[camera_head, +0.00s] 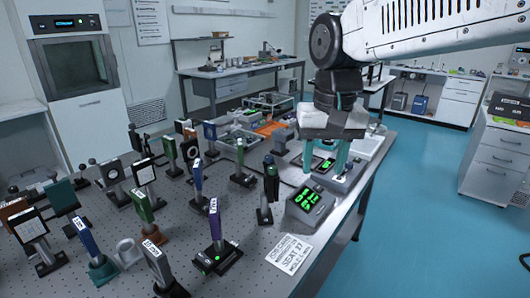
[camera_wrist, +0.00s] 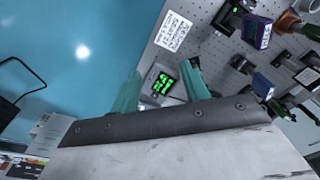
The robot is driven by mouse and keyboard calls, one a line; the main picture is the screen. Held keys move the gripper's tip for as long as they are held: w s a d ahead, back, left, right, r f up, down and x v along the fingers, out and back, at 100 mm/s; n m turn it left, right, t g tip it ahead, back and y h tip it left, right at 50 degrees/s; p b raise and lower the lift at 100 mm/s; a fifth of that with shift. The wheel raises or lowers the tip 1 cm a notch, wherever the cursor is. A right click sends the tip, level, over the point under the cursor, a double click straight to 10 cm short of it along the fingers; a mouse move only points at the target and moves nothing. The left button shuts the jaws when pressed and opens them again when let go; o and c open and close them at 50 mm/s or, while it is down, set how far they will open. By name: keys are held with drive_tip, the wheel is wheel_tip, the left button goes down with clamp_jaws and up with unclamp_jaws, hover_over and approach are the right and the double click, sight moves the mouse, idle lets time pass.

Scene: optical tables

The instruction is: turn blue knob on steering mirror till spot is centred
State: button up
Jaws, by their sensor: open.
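My gripper (camera_head: 324,172) is open and empty, teal fingers pointing down over the right side of the optical table (camera_head: 110,236). In the wrist view its fingers (camera_wrist: 166,68) are apart, with a green-lit display box (camera_wrist: 162,84) visible beyond and between them. In the head view that box (camera_head: 310,202) stands just in front of the gripper. Several post-mounted optics stand left of it, including a purple-labelled mount (camera_head: 215,222) and a blue-faced one (camera_head: 197,178). I cannot tell which is the steering mirror. No blue knob or light spot can be made out.
A printed card (camera_head: 289,251) lies near the table's front right edge. Closely spaced mounts crowd the left and middle. Trays and an orange item (camera_head: 270,128) lie behind. Blue floor (camera_head: 435,205) is clear to the right, up to a drawer cabinet (camera_head: 498,160).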

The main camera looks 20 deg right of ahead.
drive_tip(key=w+a+m, duration=0.1)
drive_tip(key=w+m, duration=0.2)
drive_tip(key=w, duration=1)
drive_tip(key=m, duration=0.3)
hover_over(269, 156)
wheel_tip(269, 156, down, 2)
drive_tip(key=shift+s+g, duration=0.1)
drive_tip(key=shift+g, duration=0.3)
drive_tip(key=shift+f, duration=3.9)
drive_tip(key=c, duration=1)
